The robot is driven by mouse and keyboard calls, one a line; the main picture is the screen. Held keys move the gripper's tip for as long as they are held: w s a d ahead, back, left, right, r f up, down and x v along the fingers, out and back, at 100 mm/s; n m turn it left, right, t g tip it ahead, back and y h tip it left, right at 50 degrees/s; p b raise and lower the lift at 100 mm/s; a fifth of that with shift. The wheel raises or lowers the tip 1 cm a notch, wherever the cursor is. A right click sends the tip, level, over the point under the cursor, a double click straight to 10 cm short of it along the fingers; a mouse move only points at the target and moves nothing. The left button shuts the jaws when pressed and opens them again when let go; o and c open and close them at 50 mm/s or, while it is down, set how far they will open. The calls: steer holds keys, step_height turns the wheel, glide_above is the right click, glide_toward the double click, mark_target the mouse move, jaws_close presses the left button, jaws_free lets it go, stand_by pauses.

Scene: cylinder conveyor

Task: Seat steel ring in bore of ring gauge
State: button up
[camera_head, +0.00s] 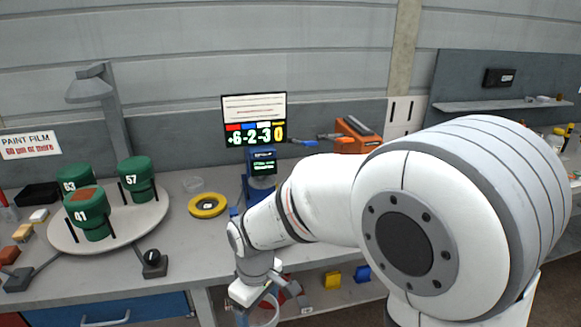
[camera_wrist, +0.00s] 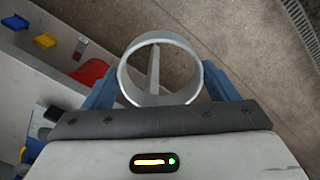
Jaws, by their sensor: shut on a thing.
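The steel ring (camera_wrist: 160,99) is a short, open grey cylinder held between the blue fingers of my gripper (camera_wrist: 160,84) in the wrist view. A thin pale strip shows through its opening. In the head view my gripper (camera_head: 260,306) hangs low in front of the bench's front edge, and part of the ring (camera_head: 270,314) shows at the bottom of the picture. A yellow ring with a dark centre (camera_head: 207,205), which looks like the ring gauge, lies flat on the bench, up and left of my gripper and apart from it. Its bore is too small to see clearly.
A round pale turntable (camera_head: 150,222) with green numbered cylinders stands at the left. A blue instrument with a screen (camera_head: 262,162) stands to the right. Red, yellow and blue bins (camera_wrist: 87,73) are below the bench.

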steer(key=w+d+f+m, duration=0.5)
steer(key=w+d+f, duration=0.2)
steer(key=d, duration=0.4)
steer(key=w+d+f+m, duration=0.6)
steer(key=w+d+f, duration=0.1)
steer(key=d, duration=0.4)
steer(key=shift+f, duration=0.85)
